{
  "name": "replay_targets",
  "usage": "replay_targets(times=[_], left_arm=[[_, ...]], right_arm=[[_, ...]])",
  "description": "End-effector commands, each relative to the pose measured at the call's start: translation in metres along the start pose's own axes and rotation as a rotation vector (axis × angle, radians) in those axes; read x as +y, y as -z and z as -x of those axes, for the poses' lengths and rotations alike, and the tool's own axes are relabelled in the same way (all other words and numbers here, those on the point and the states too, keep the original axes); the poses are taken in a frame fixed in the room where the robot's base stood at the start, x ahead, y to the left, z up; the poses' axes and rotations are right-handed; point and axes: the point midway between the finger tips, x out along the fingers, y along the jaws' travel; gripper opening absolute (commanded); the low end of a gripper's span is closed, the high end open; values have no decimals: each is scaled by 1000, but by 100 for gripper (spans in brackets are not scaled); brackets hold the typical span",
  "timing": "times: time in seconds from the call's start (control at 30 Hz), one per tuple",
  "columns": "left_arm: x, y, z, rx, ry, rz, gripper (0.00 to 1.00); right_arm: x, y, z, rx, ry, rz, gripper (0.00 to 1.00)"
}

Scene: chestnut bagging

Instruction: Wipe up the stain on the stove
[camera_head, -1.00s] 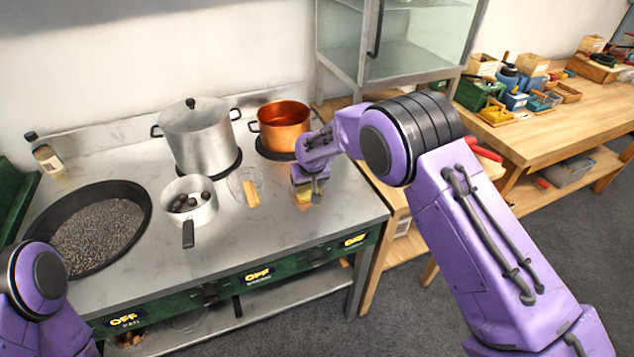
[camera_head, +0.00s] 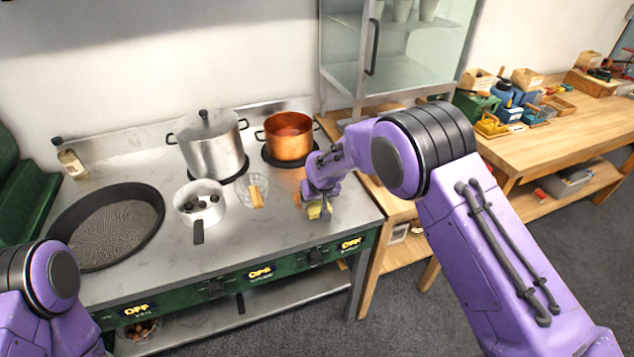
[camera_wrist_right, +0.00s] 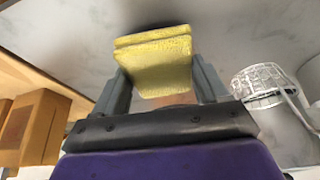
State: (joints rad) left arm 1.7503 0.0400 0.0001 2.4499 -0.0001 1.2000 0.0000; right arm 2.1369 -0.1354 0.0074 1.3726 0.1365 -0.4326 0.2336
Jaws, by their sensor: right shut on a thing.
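My right gripper (camera_head: 318,204) is shut on a yellow sponge (camera_head: 315,212) low over the right end of the grey metal stove top (camera_head: 280,222). In the right wrist view, the sponge (camera_wrist_right: 152,62) sits between both fingers of the gripper (camera_wrist_right: 160,82). I cannot tell whether the sponge touches the surface. A faint brownish stain (camera_head: 297,197) shows on the stove just left of the gripper, and the gripper may hide part of it. Only a link of my left arm shows at the lower left; the left gripper is out of view.
A copper pot (camera_head: 288,145) and a lidded steel pot (camera_head: 212,150) stand behind. A small white saucepan (camera_head: 200,212), a wire strainer (camera_head: 255,183) and a large black pan (camera_head: 70,232) lie to the left. A wooden table (camera_head: 560,135) with boxes stands at right.

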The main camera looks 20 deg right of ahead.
Motion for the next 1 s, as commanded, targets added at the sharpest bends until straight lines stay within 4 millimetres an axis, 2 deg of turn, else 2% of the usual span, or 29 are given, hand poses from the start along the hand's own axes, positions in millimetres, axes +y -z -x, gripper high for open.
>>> replay_targets(times=[0.03,0.5,1.0], left_arm=[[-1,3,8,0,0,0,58],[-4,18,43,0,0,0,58],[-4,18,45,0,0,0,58]], right_arm=[[0,4,9,1,0,1,49],[9,17,48,2,-5,-14,49],[10,18,50,2,-6,-15,49]])
